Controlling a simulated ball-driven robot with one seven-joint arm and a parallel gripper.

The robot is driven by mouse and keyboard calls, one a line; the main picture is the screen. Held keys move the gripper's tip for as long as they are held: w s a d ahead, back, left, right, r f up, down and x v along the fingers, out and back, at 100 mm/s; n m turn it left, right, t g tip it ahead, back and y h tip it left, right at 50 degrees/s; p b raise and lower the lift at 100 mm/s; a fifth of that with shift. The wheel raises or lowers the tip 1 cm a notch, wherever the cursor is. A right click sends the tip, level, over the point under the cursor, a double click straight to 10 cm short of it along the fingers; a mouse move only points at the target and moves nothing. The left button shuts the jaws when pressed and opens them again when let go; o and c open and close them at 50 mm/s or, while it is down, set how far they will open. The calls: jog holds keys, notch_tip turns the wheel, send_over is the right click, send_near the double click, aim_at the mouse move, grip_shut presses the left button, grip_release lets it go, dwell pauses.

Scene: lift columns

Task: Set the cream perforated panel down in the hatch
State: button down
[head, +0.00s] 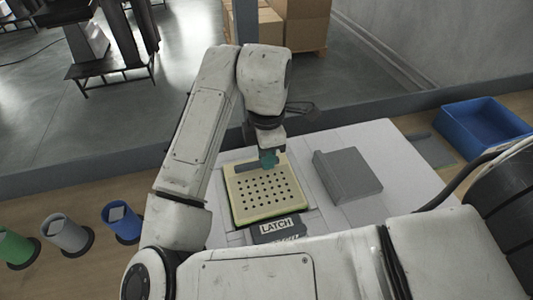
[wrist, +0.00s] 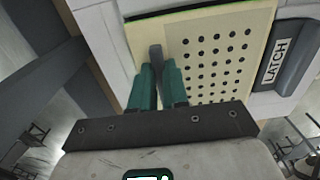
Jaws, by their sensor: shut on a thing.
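The cream perforated panel (head: 263,193) lies over the hatch in the white tabletop, with a thin green-yellow edge showing along its near side. My gripper (head: 268,159) is at its far end, shut on the grey handle bar that stands on the panel. In the wrist view the teal fingers (wrist: 158,85) close around the handle, and the panel (wrist: 220,55) fills the upper part. The hatch opening is hidden under the panel. Whether the panel sits fully down or slightly above the rim, I cannot tell. The dark grey latch (head: 277,228), labelled LATCH, is just nearer than the panel.
A grey block-like piece (head: 347,175) rests on the white table right of the panel. A blue bin (head: 483,126) stands at the far right. Green, grey and blue cylinders (head: 122,222) stand at the left. The white tabletop (head: 385,137) is bare at the back right.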

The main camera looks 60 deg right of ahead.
jog(key=shift+f, duration=0.25)
dwell(0.4)
jog(key=c, duration=1.1)
grip_release()
jog(key=shift+o, duration=0.2)
jog(key=shift+p, duration=0.35)
notch_tip(320, 180, up, 7)
jog(key=p, duration=0.8)
